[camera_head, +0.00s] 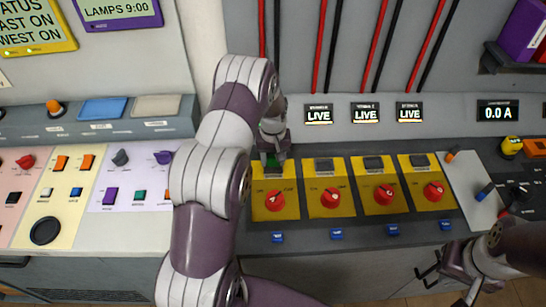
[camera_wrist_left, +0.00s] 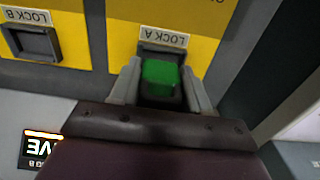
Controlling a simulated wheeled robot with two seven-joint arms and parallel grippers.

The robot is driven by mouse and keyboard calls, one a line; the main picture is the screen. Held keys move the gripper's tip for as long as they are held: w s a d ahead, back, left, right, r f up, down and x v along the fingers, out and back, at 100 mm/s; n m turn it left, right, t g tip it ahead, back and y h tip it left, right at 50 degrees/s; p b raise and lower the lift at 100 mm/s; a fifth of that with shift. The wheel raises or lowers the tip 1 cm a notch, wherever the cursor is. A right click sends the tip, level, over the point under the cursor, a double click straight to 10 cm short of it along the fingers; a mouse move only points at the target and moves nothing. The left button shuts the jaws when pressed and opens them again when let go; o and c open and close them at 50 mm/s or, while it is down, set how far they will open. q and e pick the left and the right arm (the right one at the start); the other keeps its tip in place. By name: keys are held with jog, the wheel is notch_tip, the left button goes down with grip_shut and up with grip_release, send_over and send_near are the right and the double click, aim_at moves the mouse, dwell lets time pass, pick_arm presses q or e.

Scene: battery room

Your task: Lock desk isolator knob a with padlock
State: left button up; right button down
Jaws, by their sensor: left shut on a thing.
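The leftmost red isolator knob (camera_head: 275,200) sits on a yellow panel with its pointer tilted. Above it is the dark socket labelled LOCK A, whose label (camera_wrist_left: 163,37) shows in the wrist view. My left gripper (camera_head: 274,157) is at this socket, shut on a green block, the padlock (camera_wrist_left: 161,76). The padlock is between the two fingers, right at the LOCK A socket; its lower part is hidden, so I cannot tell how deep it sits. A bit of green (camera_head: 277,162) shows under the gripper in the head view. My right gripper (camera_head: 464,284) is at the lower right, apart from the panels; its fingers are unclear.
More yellow panels with red knobs (camera_head: 331,198) and dark lock sockets (camera_head: 373,163) stand to the right. LOCK B's socket (camera_wrist_left: 35,42) looks empty. LIVE displays (camera_head: 318,114) are behind. My left arm hides part of the desk. A coloured button panel (camera_head: 60,190) is at left.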

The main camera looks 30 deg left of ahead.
pick_arm(q)
jog(key=shift+f+b, duration=0.35)
jog(key=shift+f, duration=0.2)
jog(key=shift+r, duration=0.15)
jog(key=shift+r+p, duration=0.7)
jog(key=shift+r, duration=0.05)
jog(key=shift+f+b, duration=0.6)
jog(key=shift+f, duration=0.25)
dwell(0.4)
jog(key=o, duration=0.8)
jog(key=shift+o, duration=0.2)
jog(key=shift+r, duration=0.1)
